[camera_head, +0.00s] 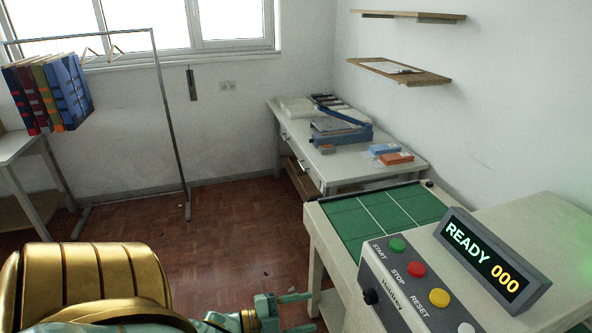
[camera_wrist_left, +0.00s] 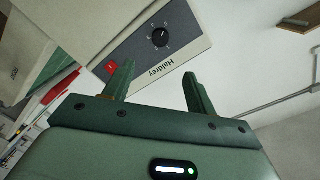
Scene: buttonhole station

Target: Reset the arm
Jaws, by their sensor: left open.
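My left gripper (camera_head: 300,312) is low in the head view, left of the machine table, with its two teal fingers apart and nothing between them. In the left wrist view the open fingers (camera_wrist_left: 158,74) point toward a grey machine panel (camera_wrist_left: 152,45) with a black dial and a red switch, with no contact that I can make out. My gold and teal left arm fills the lower left of the head view. My right gripper does not show.
A control box (camera_head: 411,290) has START, STOP and RESET buttons. Its display (camera_head: 482,262) reads READY 000. A green mat (camera_head: 385,222) lies behind it. A bench (camera_head: 345,172) stands against the right wall, and a rack (camera_head: 168,115) stands left. Open floor (camera_head: 240,225) lies between.

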